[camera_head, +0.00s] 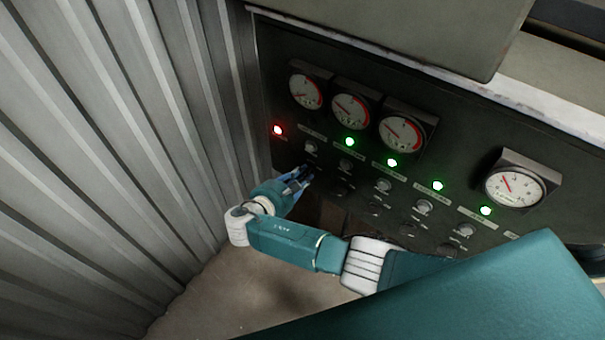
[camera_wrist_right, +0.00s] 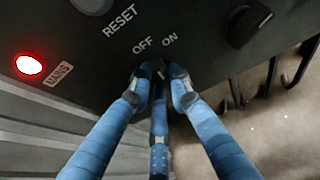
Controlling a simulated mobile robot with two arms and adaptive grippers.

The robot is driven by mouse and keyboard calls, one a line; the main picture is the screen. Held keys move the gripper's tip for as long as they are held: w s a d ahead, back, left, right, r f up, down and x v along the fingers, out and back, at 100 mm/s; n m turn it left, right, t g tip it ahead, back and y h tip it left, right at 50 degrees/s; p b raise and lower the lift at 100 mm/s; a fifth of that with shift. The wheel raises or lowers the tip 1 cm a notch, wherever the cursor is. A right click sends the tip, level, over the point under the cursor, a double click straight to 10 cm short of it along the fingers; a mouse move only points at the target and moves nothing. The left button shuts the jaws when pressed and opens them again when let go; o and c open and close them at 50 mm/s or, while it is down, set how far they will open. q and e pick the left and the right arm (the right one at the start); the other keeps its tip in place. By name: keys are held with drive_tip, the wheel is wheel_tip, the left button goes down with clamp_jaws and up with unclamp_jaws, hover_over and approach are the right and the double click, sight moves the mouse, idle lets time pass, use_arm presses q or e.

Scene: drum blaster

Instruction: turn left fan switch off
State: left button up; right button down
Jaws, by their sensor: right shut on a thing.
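The dark control panel (camera_head: 285,155) stands ahead with rows of knobs. My right gripper (camera_head: 304,177) reaches its lower left part. In the right wrist view the fingers of my right gripper (camera_wrist_right: 160,75) are closed together just below the OFF and ON labels (camera_wrist_right: 155,43). They are shut on a small switch there, which the fingers mostly hide; its setting cannot be told. A neighbouring black rotary switch (camera_wrist_right: 250,22) shows to the right of it. I cannot read a fan label in either view. My left gripper is not in view.
A red lamp (camera_head: 277,130) marked MAINS (camera_wrist_right: 58,74) is lit at the panel's left. Several green lamps (camera_head: 349,142) are lit. Gauges (camera_head: 350,110) line the top. A corrugated metal wall (camera_head: 130,130) is close on the left. Dark hooks (camera_wrist_right: 268,75) hang below the panel.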

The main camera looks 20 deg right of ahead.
drive_tip(key=shift+n+g, duration=0.3)
drive_tip(key=shift+n, duration=0.1)
idle(0.3)
drive_tip(key=c, duration=1.6)
unclamp_jaws()
drive_tip(key=shift+w, duration=0.1)
wheel_tip(320, 180, up, 10)
drive_tip(key=shift+f, duration=0.1)
